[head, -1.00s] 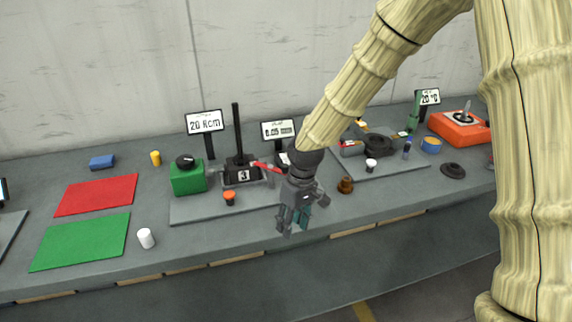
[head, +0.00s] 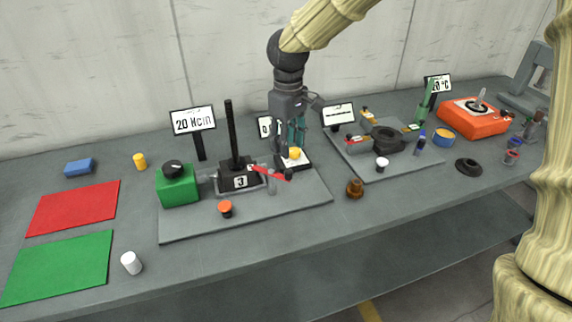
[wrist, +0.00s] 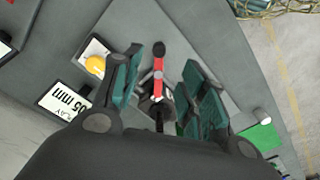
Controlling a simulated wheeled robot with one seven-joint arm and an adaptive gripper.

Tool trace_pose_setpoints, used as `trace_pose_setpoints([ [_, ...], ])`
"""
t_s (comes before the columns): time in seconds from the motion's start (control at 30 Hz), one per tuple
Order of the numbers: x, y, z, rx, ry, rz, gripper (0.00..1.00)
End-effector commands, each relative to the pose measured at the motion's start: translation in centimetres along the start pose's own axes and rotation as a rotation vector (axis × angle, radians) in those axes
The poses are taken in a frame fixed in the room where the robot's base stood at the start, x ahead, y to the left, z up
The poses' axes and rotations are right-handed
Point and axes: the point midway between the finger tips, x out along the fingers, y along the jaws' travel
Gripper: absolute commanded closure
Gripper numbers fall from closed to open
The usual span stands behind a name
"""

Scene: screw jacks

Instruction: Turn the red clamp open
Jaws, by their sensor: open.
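The red clamp is a red lever (head: 270,173) with a dark knob at its right end. It sits by the black block marked 3 (head: 240,178) on the grey plate (head: 200,226). My gripper (head: 297,143) is open and points down, behind and to the right of the lever in the head view. In the wrist view the red lever (wrist: 158,76) lies in the gap between my two open teal-padded fingers (wrist: 164,85). I cannot tell how far below the fingertips it is.
A tall black post (head: 230,128) rises from the block. A yellow-topped item (head: 294,153) on a small pad stands close to my gripper. A green box (head: 177,187) and an orange-topped knob (head: 225,208) are nearby. A brown knob (head: 354,188) stands right of the plate.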

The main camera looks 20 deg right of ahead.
Motion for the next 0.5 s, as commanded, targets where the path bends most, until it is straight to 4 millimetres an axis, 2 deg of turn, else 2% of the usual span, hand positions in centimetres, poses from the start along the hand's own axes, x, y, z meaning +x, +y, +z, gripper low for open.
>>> trace_pose_setpoints([
  [0.5, 7.5, 0.1, 0.2, 0.004, -0.001, -0.002, 0.58],
])
